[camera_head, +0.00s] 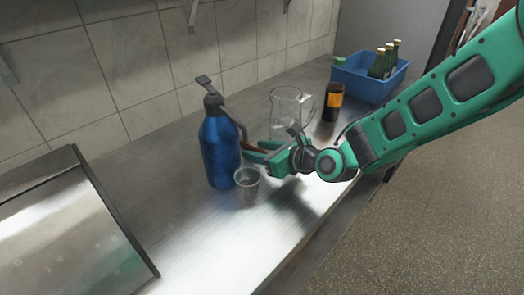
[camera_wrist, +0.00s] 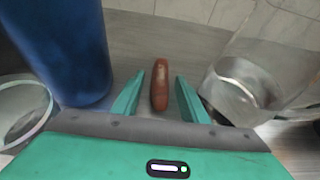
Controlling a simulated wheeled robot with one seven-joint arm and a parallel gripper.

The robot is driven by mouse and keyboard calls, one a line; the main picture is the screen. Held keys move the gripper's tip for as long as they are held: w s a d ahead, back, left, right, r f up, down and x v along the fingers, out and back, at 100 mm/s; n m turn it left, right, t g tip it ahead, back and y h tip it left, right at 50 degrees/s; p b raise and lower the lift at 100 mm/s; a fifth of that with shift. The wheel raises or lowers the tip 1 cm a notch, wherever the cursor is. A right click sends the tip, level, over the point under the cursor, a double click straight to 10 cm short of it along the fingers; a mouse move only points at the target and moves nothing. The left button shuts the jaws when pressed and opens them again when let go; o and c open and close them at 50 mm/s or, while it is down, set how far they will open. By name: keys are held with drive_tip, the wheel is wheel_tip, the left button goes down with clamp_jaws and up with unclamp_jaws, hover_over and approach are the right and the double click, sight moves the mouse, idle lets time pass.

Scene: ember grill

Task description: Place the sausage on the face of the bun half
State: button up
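The brown-red sausage (camera_wrist: 160,86) shows in the wrist view, pointing away from me, between the two green fingers of my gripper (camera_wrist: 160,95). A gap shows on each side of it, so the fingers are open and not touching it. In the head view my gripper (camera_head: 262,152) is low over the steel counter, just right of the blue bottle, and a bit of the sausage (camera_head: 250,147) shows by the fingers. I cannot tell its exact height against the fingertips. No bun half is in view.
A blue pump bottle (camera_head: 219,150) and a clear cup (camera_head: 247,180) stand close on the left. A glass jug (camera_head: 286,108) and dark jar (camera_head: 333,102) stand behind right. A blue crate (camera_head: 360,82) holds bottles. The counter's front (camera_head: 240,230) is clear.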

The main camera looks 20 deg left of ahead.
drive_tip(key=v, duration=1.1)
drive_tip(key=shift+s+d+r, duration=0.1)
drive_tip(key=shift+d, duration=0.15)
drive_tip(key=shift+o, duration=0.5)
drive_tip(key=shift+s+d, duration=0.1)
drive_tip(key=shift+d, duration=0.1)
drive_tip(key=shift+a+f, duration=0.15)
drive_tip(key=shift+f, duration=0.8)
drive_tip(key=shift+a+f, duration=0.1)
drive_tip(key=shift+f, duration=0.8)
drive_tip(key=shift+w+a+r, duration=0.1)
drive_tip(key=shift+w+r, duration=0.15)
drive_tip(key=shift+r, duration=0.4)
drive_tip(key=shift+w+a+r, duration=0.1)
drive_tip(key=shift+w+r, duration=0.2)
drive_tip(key=shift+r, duration=0.35)
drive_tip(key=shift+x, duration=2.8)
drive_tip(key=a, duration=0.2)
drive_tip(key=w+a+f, duration=0.1)
drive_tip(key=shift+a, duration=0.4)
drive_tip(key=shift+w+a+f, duration=0.2)
drive_tip(key=shift+a, duration=0.3)
